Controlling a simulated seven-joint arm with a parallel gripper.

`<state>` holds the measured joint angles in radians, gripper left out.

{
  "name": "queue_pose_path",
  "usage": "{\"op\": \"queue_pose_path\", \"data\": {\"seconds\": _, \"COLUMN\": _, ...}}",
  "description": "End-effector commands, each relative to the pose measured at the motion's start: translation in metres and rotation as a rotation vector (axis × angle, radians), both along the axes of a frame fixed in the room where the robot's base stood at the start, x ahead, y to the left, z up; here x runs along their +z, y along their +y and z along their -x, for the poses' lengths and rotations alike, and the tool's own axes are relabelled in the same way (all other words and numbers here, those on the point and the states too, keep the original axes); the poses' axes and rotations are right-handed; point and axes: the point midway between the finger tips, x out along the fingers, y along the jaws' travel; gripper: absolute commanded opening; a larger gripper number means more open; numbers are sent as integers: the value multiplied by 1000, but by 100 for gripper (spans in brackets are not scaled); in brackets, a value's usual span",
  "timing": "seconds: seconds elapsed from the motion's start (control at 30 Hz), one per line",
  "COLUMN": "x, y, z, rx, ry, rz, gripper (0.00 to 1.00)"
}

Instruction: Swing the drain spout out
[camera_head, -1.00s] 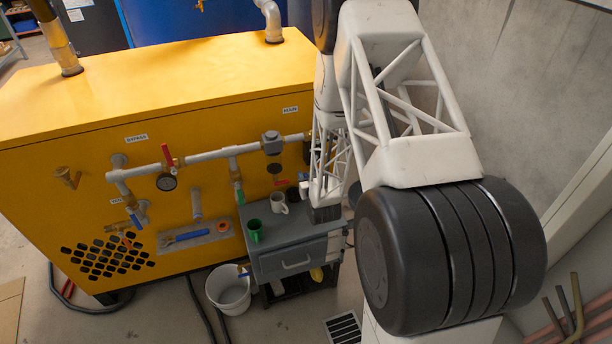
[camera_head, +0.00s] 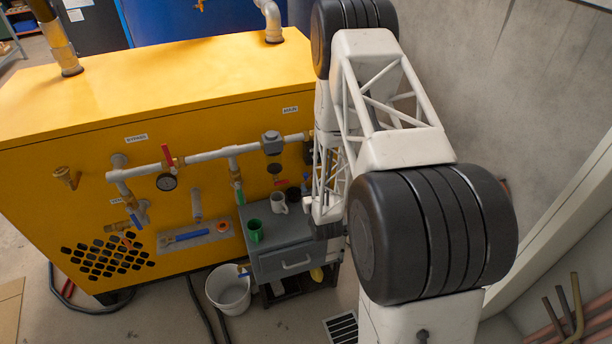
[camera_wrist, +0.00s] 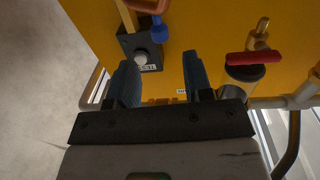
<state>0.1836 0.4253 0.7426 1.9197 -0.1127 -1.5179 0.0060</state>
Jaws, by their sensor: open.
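In the head view my own arm and the cabinet area hide the fingertips.
A wall rises at right.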

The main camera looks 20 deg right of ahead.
Motion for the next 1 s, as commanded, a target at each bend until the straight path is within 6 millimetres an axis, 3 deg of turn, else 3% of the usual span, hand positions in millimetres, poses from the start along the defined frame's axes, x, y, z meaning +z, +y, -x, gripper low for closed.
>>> {"op": "queue_pose_path", "data": {"seconds": 0.6, "x": 0, "y": -4, "z": -62, "rx": 0, "ry": 0, "rz": 0, "gripper": 47}}
{"op": "queue_pose_path", "data": {"seconds": 1.0, "x": 0, "y": -5, "z": -73, "rx": 0, "ry": 1, "rz": 0, "gripper": 47}}
